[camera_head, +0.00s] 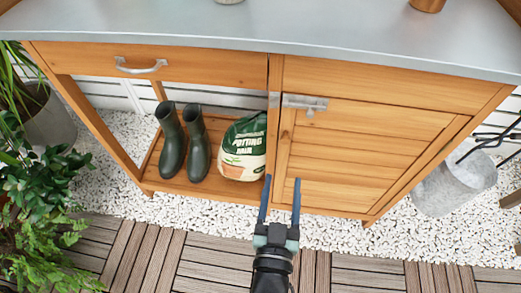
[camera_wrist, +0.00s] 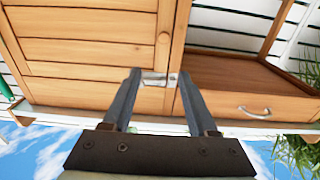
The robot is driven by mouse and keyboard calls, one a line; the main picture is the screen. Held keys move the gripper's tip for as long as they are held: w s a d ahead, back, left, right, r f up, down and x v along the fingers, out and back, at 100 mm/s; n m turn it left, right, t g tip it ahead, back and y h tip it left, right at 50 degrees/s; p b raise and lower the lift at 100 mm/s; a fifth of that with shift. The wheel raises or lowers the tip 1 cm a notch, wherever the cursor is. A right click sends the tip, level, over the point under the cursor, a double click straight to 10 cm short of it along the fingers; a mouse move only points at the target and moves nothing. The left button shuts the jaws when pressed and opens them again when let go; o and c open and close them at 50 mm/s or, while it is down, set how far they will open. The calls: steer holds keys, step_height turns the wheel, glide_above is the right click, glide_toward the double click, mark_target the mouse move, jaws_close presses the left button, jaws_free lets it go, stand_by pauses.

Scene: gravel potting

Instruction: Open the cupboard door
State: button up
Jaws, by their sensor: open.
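The wooden cupboard door (camera_head: 365,150) is on the right of the workbench and looks closed. A metal latch (camera_head: 304,102) sits at its upper left corner, beside a small metal plate on the post. In the wrist view, which looks upside down, the door (camera_wrist: 85,55) fills the left and a metal fitting (camera_wrist: 158,79) shows between my fingertips, partly hidden by a finger. My gripper (camera_head: 282,181) is open and empty, pointing at the cupboard front and below the latch in the head view. My gripper (camera_wrist: 159,74) shows both fingers apart in the wrist view.
A drawer with a handle (camera_head: 140,65) is left of the door. Boots (camera_head: 185,145) and a potting mix bag (camera_head: 243,148) stand on the open shelf below it. A metal bucket (camera_head: 455,182) stands right of the cupboard. Plants are at the left. The deck before the door is clear.

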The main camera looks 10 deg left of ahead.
mark_target(285, 143)
steer(key=w+b, duration=0.1)
steer(key=w, duration=0.3)
steer(key=w+f+b, duration=0.1)
steer(key=w, duration=0.3)
steer(key=w+f+b, duration=0.1)
steer(key=w, duration=0.3)
steer(key=shift+w+a+f+b, duration=0.1)
steer(key=shift+a+b, duration=0.2)
steer(key=shift+b, duration=0.05)
jaws_close()
stand_by(1.0)
